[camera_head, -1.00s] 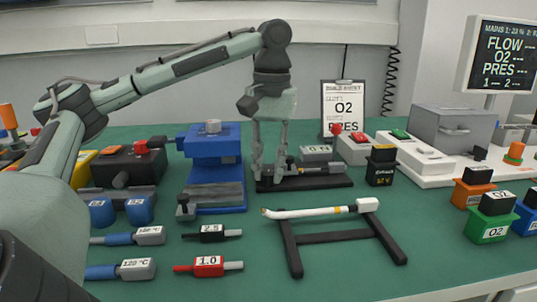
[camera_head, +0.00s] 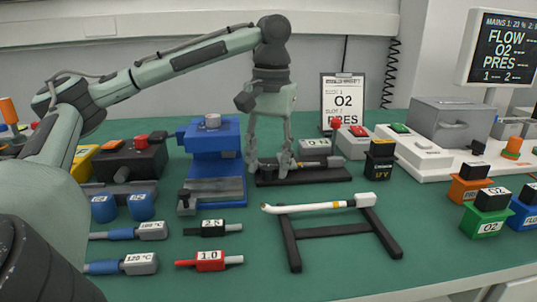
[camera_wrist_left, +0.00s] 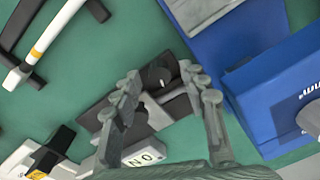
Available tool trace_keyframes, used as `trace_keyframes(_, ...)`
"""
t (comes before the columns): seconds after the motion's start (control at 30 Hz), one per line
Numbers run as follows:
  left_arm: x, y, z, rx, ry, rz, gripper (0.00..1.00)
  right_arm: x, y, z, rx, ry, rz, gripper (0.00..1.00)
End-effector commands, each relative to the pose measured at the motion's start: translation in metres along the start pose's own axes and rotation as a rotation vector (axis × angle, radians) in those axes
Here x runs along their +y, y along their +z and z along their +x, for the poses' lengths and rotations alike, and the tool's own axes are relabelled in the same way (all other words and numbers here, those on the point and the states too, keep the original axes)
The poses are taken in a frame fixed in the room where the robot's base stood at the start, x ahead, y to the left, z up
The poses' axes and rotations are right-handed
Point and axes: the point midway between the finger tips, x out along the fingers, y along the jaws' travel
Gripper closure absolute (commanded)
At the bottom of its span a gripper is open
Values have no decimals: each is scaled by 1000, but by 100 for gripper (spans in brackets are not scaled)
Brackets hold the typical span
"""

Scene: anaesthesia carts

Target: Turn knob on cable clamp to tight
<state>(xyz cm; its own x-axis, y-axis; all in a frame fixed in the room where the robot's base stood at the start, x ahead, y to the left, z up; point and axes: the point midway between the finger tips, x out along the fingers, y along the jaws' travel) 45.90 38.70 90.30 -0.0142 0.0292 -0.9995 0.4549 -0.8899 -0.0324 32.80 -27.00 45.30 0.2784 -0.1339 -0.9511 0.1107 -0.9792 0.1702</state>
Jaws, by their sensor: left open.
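The cable clamp is a low black block (camera_head: 325,176) on the green table, with a label plate reading "ON" (camera_head: 315,144) behind it. In the left wrist view the same plate (camera_wrist_left: 145,158) appears upside down. My left gripper (camera_head: 270,168) points down over the left end of the clamp, fingers spread. In the left wrist view my left gripper (camera_wrist_left: 160,76) has a finger on each side of a dark round knob (camera_wrist_left: 158,74). I cannot tell whether the fingers touch the knob. The knob's setting is not readable. My right gripper is out of view.
A blue device (camera_head: 215,150) stands close left of the clamp. A black box with a yellow label (camera_head: 379,170) stands to its right. A black stand (camera_head: 335,237) with a white tube (camera_head: 310,208) is in front. A clipboard (camera_head: 342,95) stands behind.

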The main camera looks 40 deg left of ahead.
Motion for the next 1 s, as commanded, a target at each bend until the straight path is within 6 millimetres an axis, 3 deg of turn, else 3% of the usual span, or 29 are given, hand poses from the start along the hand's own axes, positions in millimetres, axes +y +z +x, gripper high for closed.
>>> trace_keyframes(0.17, 1, -1, -15, 1, 2, 0, 57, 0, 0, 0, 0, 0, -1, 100)
trace_keyframes(0.37, 1, -1, -52, 4, 3, 0, 57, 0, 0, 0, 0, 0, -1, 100)
trace_keyframes(1.0, 0, 0, -115, 2, 1, 0, 57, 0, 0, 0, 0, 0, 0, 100)
